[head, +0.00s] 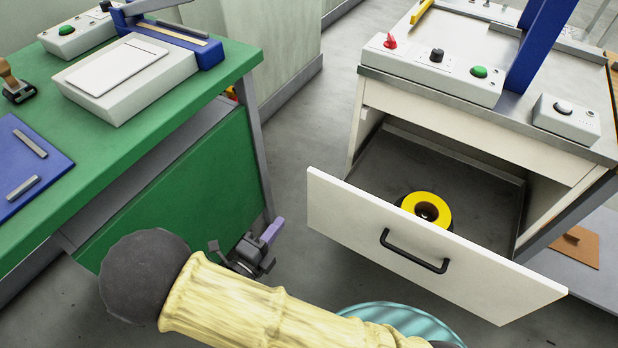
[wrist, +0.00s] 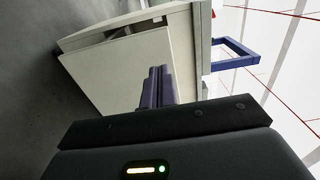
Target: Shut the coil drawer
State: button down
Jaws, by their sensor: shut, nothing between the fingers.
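The coil drawer (head: 340,219) is pulled well out of the white cabinet on the right. Its white front carries a black bar handle (head: 413,252). A yellow coil (head: 426,208) lies inside on the grey drawer floor. My gripper (head: 271,232) is left of the drawer front in the head view, apart from it, with its purple fingers shut and empty. In the wrist view the shut fingers (wrist: 158,84) point toward a pale panel (wrist: 119,71), which looks like the drawer front. The handle is not visible there.
The white cabinet's top (head: 485,52) carries control boxes with buttons and a blue gantry post (head: 540,45). A green workbench (head: 180,170) stands at left. Grey floor (head: 318,130) lies free between bench and cabinet. An orange-brown board (head: 572,246) lies at right.

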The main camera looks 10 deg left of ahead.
aim_at(314, 178)
dwell(0.3)
jog(key=b+x, duration=0.2)
jog(key=x, duration=1.2)
jog(key=shift+b, duration=0.3)
